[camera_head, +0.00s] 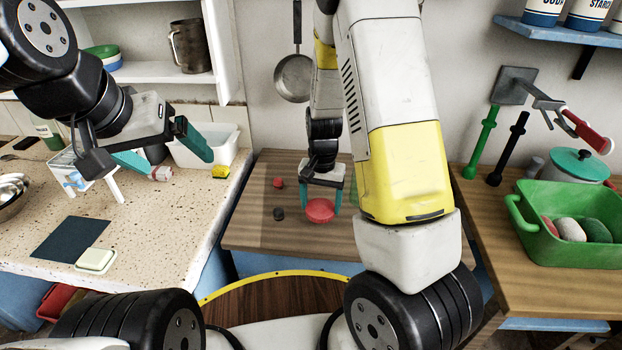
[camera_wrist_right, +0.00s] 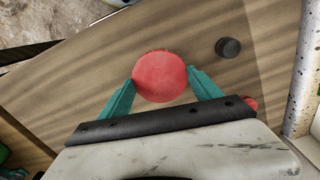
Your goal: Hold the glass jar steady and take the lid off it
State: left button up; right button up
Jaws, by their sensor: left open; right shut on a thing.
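A round red lid (camera_head: 320,211) is between the teal fingers of my right gripper (camera_head: 321,205), low over the wooden counter. In the right wrist view the lid (camera_wrist_right: 160,76) sits at the fingertips of the right gripper (camera_wrist_right: 160,84), one on each side. I cannot make out the glass jar: the lid hides whatever is under it in the wrist view. A faint greenish edge shows beside my right arm in the head view, but I cannot tell what it is. My left gripper (camera_head: 182,164) is open and empty above the speckled worktop at left.
A small red piece (camera_head: 278,182) and a dark round piece (camera_head: 279,214) lie on the wooden counter (camera_head: 255,235). A white tub (camera_head: 222,150) stands beyond my left gripper. A green basin (camera_head: 560,245) with stones stands at right.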

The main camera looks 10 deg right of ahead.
jog(key=w, duration=0.4)
jog(key=w+f, duration=0.1)
jog(key=w, duration=0.2)
jog(key=shift+w+d, duration=0.1)
jog(key=shift+d, duration=0.2)
jog(key=shift+f, duration=1.6)
jog(key=shift+f, duration=0.15)
jog(key=o, duration=1.7)
notch_tip(320, 180, up, 12)
jog(key=s+r+n+t+y, duration=0.1)
jog(key=s+r+t, duration=0.1)
jog(key=s+r, duration=0.45)
jog(key=s+r+n+t+y, duration=0.1)
jog(key=s+r, duration=0.3)
jog(key=r, duration=0.6)
jog(key=s+r+n+t, duration=0.1)
jog(key=s+r, duration=0.1)
jog(key=s, duration=0.5)
jog(key=s+r+n+t, duration=0.2)
jog(key=s+r, duration=0.1)
jog(key=s, duration=0.3)
jog(key=shift+s+r, duration=0.35)
